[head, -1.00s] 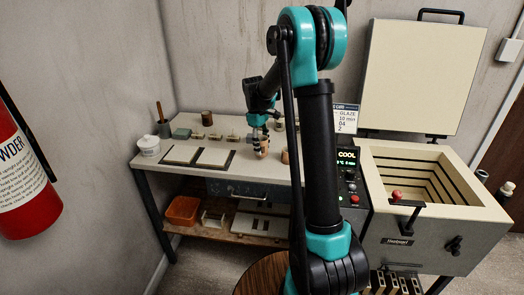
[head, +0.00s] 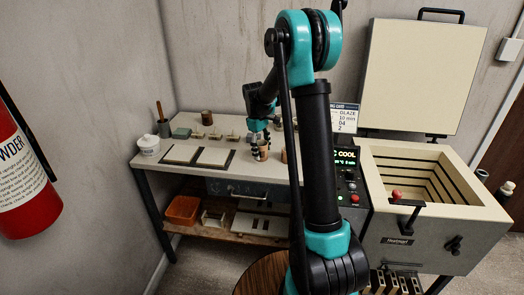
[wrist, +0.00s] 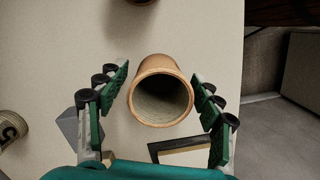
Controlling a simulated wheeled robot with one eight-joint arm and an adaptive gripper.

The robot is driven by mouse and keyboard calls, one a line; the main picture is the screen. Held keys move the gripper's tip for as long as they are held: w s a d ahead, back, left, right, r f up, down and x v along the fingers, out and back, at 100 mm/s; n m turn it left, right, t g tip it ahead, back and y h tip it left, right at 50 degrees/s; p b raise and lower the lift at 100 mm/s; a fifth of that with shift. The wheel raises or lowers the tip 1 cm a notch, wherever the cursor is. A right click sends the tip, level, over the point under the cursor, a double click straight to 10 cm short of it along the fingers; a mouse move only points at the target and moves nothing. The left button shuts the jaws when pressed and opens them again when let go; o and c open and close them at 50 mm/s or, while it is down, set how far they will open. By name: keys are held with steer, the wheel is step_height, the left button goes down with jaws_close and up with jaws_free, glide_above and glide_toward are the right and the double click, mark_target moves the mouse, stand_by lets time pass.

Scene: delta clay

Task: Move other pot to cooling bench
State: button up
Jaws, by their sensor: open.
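A tan clay pot (head: 262,154) stands upright on the pale bench top (head: 237,178), right of the two tiles. In the wrist view the pot (wrist: 160,90) shows its open mouth from above, between my gripper's spread fingers. My gripper (wrist: 161,78) is open, with a gap visible on each side of the pot. It is also seen at the pot in the head view (head: 260,146). A second brown pot (head: 285,156) stands on the bench just to the right, partly hidden by my arm.
The kiln (head: 440,230) at the right has its lid raised, and no pot shows in its visible interior. Two dark-edged tiles (head: 214,157), a white lidded jar (head: 148,145) and several small items stand on the bench. A red extinguisher (head: 25,180) is at the far left.

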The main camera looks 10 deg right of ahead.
step_height(320, 180, up, 12)
steer(key=w+a, duration=0.1)
steer(key=s+d+f+m+t, duration=0.1)
steer(key=s+f+m, duration=0.2)
steer(key=s, duration=0.7)
steer(key=s+d+f+m+t+y, duration=0.1)
steer(key=s+d+f+m+t, duration=0.1)
steer(key=s+f, duration=0.4)
steer(key=s+d+f+m+t, duration=0.2)
steer(key=s+f+m, duration=0.2)
steer(key=s, duration=1.1)
steer(key=shift+s+f+m, duration=0.35)
steer(key=shift+f+m, duration=0.05)
steer(key=shift+d, duration=0.1)
